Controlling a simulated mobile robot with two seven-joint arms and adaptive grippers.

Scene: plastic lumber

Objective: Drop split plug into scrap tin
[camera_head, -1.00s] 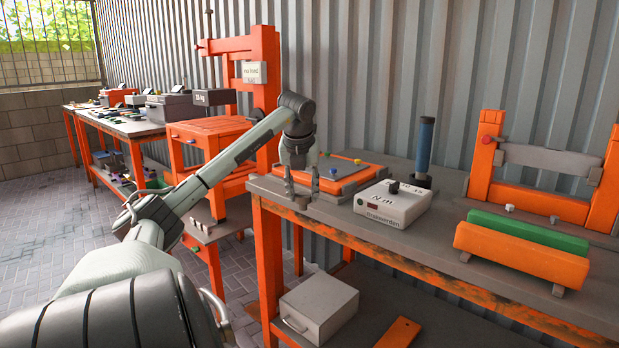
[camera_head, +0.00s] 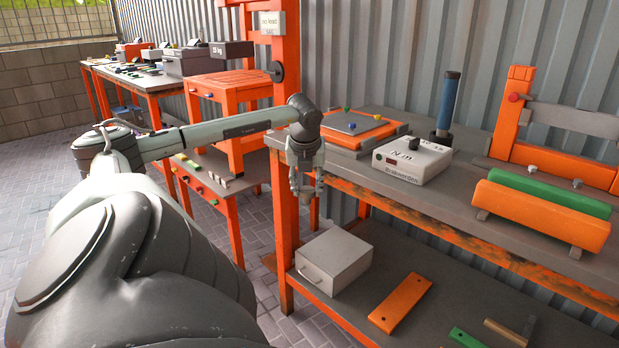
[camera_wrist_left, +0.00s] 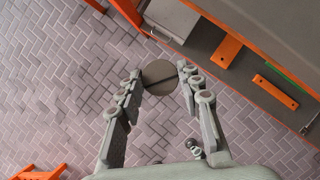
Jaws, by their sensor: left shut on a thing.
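My left gripper (camera_head: 307,192) hangs pointing down in front of the near left corner of the bench, below the level of its top. In the left wrist view its two fingers (camera_wrist_left: 160,76) are closed on a round grey-brown disc with a dark slit across it, which looks like the split plug (camera_wrist_left: 156,72). In the head view the plug is too small to make out clearly. Paved floor and the bench's lower shelf show beyond it. I cannot pick out a scrap tin for certain. My right gripper is not in view.
The bench top (camera_head: 450,205) holds a white meter box (camera_head: 410,163), an orange-edged board (camera_head: 352,128) and a blue-handled tool (camera_head: 448,100). The lower shelf (camera_head: 385,275) bears a grey box (camera_head: 333,262) and an orange bar (camera_head: 401,303). An orange stand (camera_head: 232,118) is left of the bench.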

